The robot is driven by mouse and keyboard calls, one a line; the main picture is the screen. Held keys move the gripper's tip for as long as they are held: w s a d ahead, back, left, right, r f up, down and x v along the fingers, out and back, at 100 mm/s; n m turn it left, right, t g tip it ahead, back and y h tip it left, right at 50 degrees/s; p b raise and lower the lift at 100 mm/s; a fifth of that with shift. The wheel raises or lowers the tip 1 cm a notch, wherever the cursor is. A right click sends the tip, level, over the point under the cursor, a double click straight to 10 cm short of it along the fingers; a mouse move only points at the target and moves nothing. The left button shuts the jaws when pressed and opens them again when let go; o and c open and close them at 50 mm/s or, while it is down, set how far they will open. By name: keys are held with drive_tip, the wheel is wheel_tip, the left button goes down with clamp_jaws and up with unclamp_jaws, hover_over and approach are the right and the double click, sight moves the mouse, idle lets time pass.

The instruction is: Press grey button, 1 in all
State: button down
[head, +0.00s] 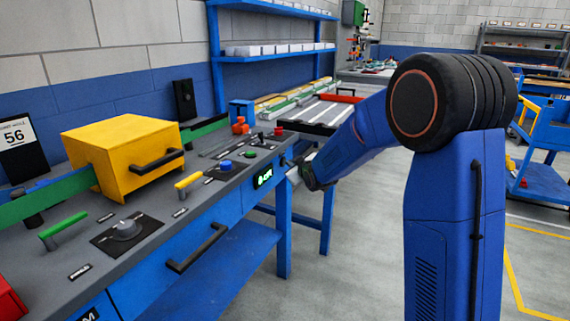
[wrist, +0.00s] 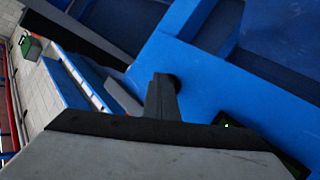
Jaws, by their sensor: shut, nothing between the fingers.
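My gripper (head: 297,172) is at the front right corner of the blue workbench, beside the lit green display (head: 263,178). In the wrist view its fingers (wrist: 161,92) are shut and empty, pointing at the blue bench front. A small dark round knob or button (wrist: 175,81) sits on that front, right by the fingertips. It may be the grey button; its colour is too dark to be sure, and I cannot tell whether the fingers touch it. The display also shows in the wrist view (wrist: 238,122), to the right of the fingers.
The grey benchtop (head: 75,250) carries a yellow box (head: 112,150), a grey dial (head: 125,229) on a black plate, a blue button (head: 225,165), and green and yellow handles. A black drawer handle (head: 196,248) sticks out in front.

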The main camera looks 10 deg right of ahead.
drive_tip(key=shift+s+d, duration=0.4)
drive_tip(key=shift+d, duration=0.1)
drive_tip(key=shift+s+d, duration=0.75)
drive_tip(key=shift+d, duration=0.3)
drive_tip(key=shift+s+d, duration=0.7)
drive_tip(key=shift+d, duration=0.3)
